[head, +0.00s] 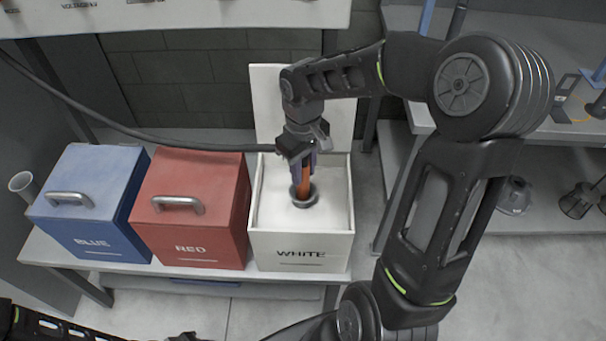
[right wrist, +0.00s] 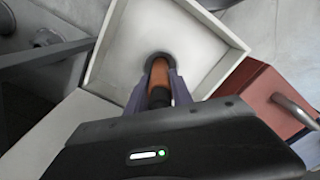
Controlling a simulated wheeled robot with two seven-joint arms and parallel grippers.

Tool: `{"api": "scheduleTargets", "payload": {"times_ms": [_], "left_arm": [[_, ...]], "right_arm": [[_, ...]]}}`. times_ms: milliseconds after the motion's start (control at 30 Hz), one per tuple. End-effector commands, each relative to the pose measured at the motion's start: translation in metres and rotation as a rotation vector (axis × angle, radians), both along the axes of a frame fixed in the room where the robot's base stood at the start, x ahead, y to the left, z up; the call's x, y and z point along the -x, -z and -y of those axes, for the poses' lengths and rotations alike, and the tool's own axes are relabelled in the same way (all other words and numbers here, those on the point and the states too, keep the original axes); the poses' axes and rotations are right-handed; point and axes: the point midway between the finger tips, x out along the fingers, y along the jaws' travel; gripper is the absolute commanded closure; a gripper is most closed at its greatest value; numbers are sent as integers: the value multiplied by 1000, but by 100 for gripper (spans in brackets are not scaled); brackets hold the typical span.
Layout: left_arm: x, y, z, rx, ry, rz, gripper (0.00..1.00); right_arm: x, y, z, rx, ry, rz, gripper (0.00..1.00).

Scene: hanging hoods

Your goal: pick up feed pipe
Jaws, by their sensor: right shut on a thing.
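The feed pipe (head: 303,182) is an orange-brown tube with a dark end, standing in a dark round hole in the white insert of the open box marked WHITE (head: 301,248). My right gripper (head: 302,165) comes down from above and is shut on the pipe's upper part. In the right wrist view the pipe (right wrist: 159,76) sits between the two fingers (right wrist: 159,98), with its far end at the dark hole. Whether its lower end is still inside the hole is hard to tell.
The closed red box (head: 192,222) and blue box (head: 84,212) stand left of the white box on a low bench. The white box's raised lid (head: 268,105) stands behind it. A dark hose (head: 140,137) runs behind the boxes. Shelves (head: 560,195) stand at right.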

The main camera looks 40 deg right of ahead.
Motion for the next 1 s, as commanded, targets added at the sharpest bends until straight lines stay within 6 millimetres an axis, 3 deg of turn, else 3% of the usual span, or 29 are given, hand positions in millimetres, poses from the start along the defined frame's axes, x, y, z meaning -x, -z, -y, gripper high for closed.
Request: {"api": "scheduleTargets", "payload": {"times_ms": [700,1000], "left_arm": [[0,-3,0,0,0,0,64],[0,-4,0,0,0,0,64]], "right_arm": [[0,-133,-1,-1,-1,4,100],[0,-159,-1,-1,0,1,100]]}}
